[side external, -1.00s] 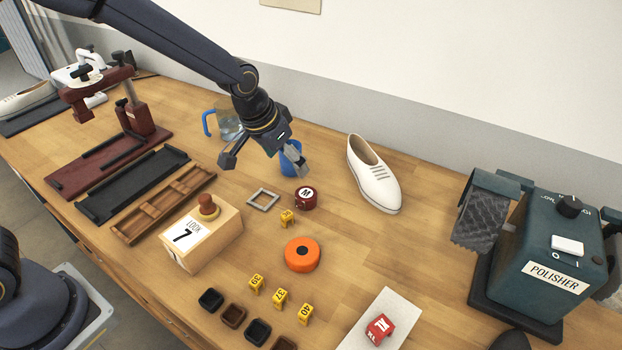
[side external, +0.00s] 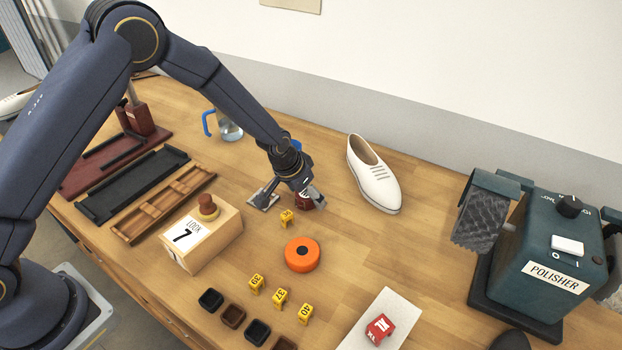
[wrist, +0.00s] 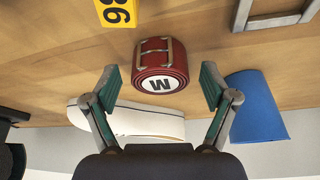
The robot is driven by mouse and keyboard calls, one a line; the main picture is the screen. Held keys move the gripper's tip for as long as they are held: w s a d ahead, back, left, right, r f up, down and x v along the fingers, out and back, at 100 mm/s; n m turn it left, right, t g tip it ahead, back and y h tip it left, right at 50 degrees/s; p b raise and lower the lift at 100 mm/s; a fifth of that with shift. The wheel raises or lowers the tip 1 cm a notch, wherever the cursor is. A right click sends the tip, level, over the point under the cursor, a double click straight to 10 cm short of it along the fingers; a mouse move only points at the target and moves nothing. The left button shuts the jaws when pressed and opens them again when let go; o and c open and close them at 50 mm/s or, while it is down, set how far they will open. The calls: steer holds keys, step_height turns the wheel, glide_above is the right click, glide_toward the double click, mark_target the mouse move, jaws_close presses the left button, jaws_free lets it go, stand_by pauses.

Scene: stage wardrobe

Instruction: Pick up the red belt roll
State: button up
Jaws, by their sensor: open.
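The red belt roll (wrist: 160,57) is a dark red coil with a metal buckle on its side and a white disc marked M on top. In the wrist view it lies between and just beyond the two open fingers of my gripper (wrist: 159,88), with a gap on each side. In the side external view my gripper (side external: 290,200) is low over the table, and the roll (side external: 306,203) shows only partly behind a fingertip. The fingers hold nothing.
A grey square frame (wrist: 278,20) and a blue cup (wrist: 257,107) are close by. A yellow number marker (side external: 287,217) and an orange roll (side external: 302,255) lie nearer the front. A white shoe (side external: 374,177) stands to the right, with clear table around it.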

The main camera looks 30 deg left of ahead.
steer(key=c, duration=1.3)
